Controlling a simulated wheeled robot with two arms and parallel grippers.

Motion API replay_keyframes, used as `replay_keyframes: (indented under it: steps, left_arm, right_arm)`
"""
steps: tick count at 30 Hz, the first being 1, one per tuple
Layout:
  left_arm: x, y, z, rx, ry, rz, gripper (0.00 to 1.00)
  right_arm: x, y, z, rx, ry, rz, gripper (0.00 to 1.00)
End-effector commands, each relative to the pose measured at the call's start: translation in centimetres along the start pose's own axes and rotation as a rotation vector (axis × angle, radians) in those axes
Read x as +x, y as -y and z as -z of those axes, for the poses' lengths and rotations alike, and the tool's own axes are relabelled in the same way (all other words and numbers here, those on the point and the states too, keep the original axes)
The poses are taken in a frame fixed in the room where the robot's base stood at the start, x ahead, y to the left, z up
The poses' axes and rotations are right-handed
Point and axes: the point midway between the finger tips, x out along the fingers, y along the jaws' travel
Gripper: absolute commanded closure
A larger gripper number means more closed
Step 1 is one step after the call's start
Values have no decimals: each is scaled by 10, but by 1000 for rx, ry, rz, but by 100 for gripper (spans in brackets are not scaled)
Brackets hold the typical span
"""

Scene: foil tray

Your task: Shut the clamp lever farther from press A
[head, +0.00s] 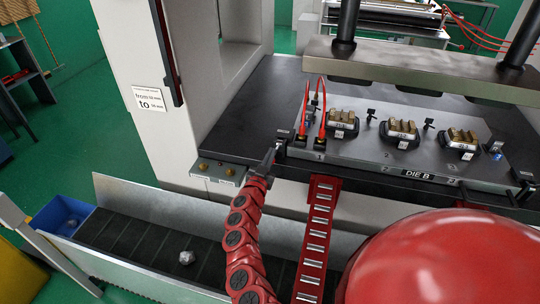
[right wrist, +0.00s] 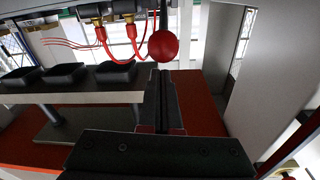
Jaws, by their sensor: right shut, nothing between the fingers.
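The die plate marked DIE B (head: 417,175) lies on the dark press bed (head: 240,122). A small dark clamp part (head: 282,140) stands at its left front corner, and another dark clamp part (head: 526,192) shows at its right end. My right gripper (head: 268,160) is shut and empty beside the left clamp part; I cannot tell if they touch. In the right wrist view my shut fingers (right wrist: 163,82) point at a red ball knob (right wrist: 163,46) on a dark rod. I cannot tell whether the fingers touch the knob. No press A label is readable. My left gripper is not in view.
Red hoses (head: 305,98) rise from fittings just right of the left clamp. Black blocks with brass-coloured tops (head: 343,122) sit on the die plate. A conveyor (head: 130,240) runs below at left. A large red rounded shape blocks the lower right of the head view.

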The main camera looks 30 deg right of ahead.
Motion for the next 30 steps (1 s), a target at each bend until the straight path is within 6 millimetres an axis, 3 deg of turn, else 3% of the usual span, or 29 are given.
replay_keyframes:
  steps: [16,24,30]
  left_arm:
    - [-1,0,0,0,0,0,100]
    - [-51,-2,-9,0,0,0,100]
    - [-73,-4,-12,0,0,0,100]
  right_arm:
    - [-4,-1,-12,-1,-6,1,100]
    - [-14,-4,-42,3,-115,21,100]
    - [-22,-10,-71,6,-131,23,100]
